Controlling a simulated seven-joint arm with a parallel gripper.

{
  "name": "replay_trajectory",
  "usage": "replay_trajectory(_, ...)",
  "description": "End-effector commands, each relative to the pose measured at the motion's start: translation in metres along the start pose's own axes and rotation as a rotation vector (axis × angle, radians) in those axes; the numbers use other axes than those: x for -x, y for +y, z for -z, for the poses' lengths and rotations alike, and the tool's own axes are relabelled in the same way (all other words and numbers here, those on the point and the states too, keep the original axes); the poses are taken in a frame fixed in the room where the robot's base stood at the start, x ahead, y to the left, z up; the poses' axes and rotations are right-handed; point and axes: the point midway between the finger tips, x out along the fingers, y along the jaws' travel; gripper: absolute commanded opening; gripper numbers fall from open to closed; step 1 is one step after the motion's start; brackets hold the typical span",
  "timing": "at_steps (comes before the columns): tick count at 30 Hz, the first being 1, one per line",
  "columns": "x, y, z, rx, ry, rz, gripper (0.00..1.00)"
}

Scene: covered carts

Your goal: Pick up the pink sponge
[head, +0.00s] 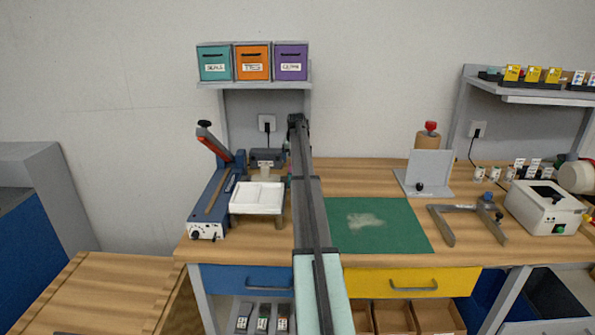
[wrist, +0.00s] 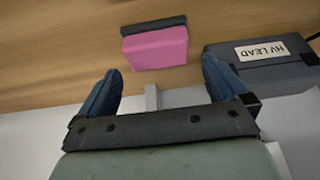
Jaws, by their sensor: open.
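The pink sponge (wrist: 155,49), a block with a dark layer along its far side, lies on the wooden bench top in the wrist view. My gripper (wrist: 160,76) is open, with its two blue fingers spread to the left and right. The sponge is ahead of the fingertips, roughly between them in the picture, and nothing is held. In the head view my arm covers the middle of the bench, and I cannot make out the sponge or the fingers there.
A grey box labelled HV LEAD (wrist: 262,72) stands close to the right finger. A white tray (head: 257,209) and a blue lever press (head: 212,202) are left of my arm. A green mat (head: 395,235) lies to its right. Coloured bins (head: 252,62) sit on a shelf above.

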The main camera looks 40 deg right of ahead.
Motion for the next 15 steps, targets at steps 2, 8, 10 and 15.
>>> replay_trajectory(2, -0.004, 0.0, -0.001, 0.0, -0.001, 0.0, 1.0)
replay_trajectory(8, -0.025, 0.002, -0.005, 0.0, -0.001, 0.0, 1.0)
replay_trajectory(10, -0.034, 0.003, -0.006, 0.0, -0.001, 0.0, 1.0)
replay_trajectory(15, -0.05, 0.002, -0.005, 0.0, 0.0, 0.0, 1.0)
